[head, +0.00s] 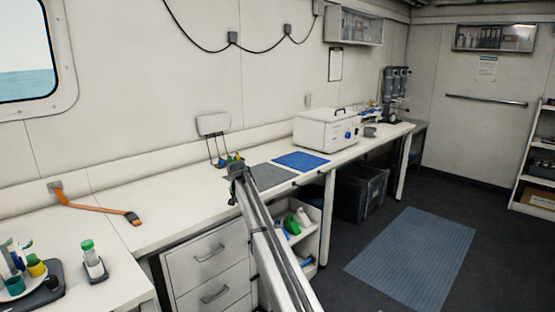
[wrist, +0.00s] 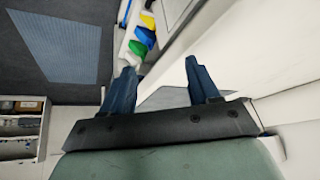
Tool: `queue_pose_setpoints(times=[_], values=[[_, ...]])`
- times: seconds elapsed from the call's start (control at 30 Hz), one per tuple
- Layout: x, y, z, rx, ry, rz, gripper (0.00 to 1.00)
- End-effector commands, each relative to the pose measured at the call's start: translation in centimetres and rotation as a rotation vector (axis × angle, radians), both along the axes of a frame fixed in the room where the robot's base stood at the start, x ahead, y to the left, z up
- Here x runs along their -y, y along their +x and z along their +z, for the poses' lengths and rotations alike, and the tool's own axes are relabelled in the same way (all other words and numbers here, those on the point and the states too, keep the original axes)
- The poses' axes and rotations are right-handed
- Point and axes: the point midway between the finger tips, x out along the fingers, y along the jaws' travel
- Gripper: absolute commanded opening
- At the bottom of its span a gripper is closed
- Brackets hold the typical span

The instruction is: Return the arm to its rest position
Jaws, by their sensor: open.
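My gripper (wrist: 158,72) shows in the wrist view with its two dark blue fingers spread apart. Nothing is held between them. The grey mat (wrist: 165,98) on the bench shows beyond the gap between the fingers. In the head view my arm rises from the bottom centre, and its dark far end is near the front edge of the white bench (head: 150,200), left of the grey mat. The fingers cannot be made out clearly in the head view.
A blue mat (head: 300,161) and a white box-shaped device (head: 325,130) are on the bench. A green-capped tube (head: 91,258) stands in a dark holder at left. Drawers (head: 208,262) and a shelf of bottles are below. A floor mat (head: 415,258) lies at right.

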Motion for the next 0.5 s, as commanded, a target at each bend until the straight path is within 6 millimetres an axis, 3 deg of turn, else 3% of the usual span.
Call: queue_pose_setpoints(times=[0.03,0.2,0.33,0.5], values=[[3.3,0.7,-0.8,0.024,-0.034,0.003,0.60],[12.7,1.5,-5.3,0.071,-0.160,0.042,0.60],[17.8,-0.8,-11.1,0.040,-0.219,0.070,0.60],[21.3,-6.0,-19.4,-0.054,-0.238,0.090,0.60]])
